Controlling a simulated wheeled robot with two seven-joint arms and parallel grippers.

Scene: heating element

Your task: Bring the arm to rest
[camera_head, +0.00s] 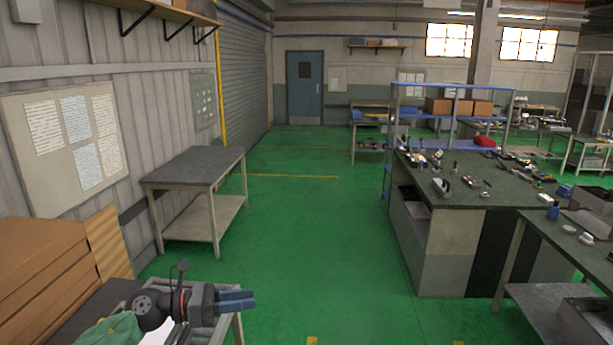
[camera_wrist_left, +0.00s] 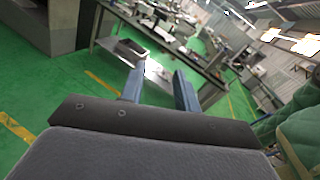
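My left arm comes in at the bottom left of the head view, low and in front of a table close to me. My left gripper (camera_head: 237,299) points to the right in that view, with two blue fingers. In the left wrist view the fingers of the left gripper (camera_wrist_left: 159,78) stand apart, with nothing between them but the distant room. The gripper is open and empty. My right gripper is in neither view.
A near table (camera_head: 109,297) lies beside my left arm, with cardboard boxes (camera_head: 40,258) at far left. A grey table (camera_head: 202,166) stands by the left wall. A dark-topped workbench (camera_head: 470,192) with tools is at right. Green floor (camera_head: 310,230) between is clear.

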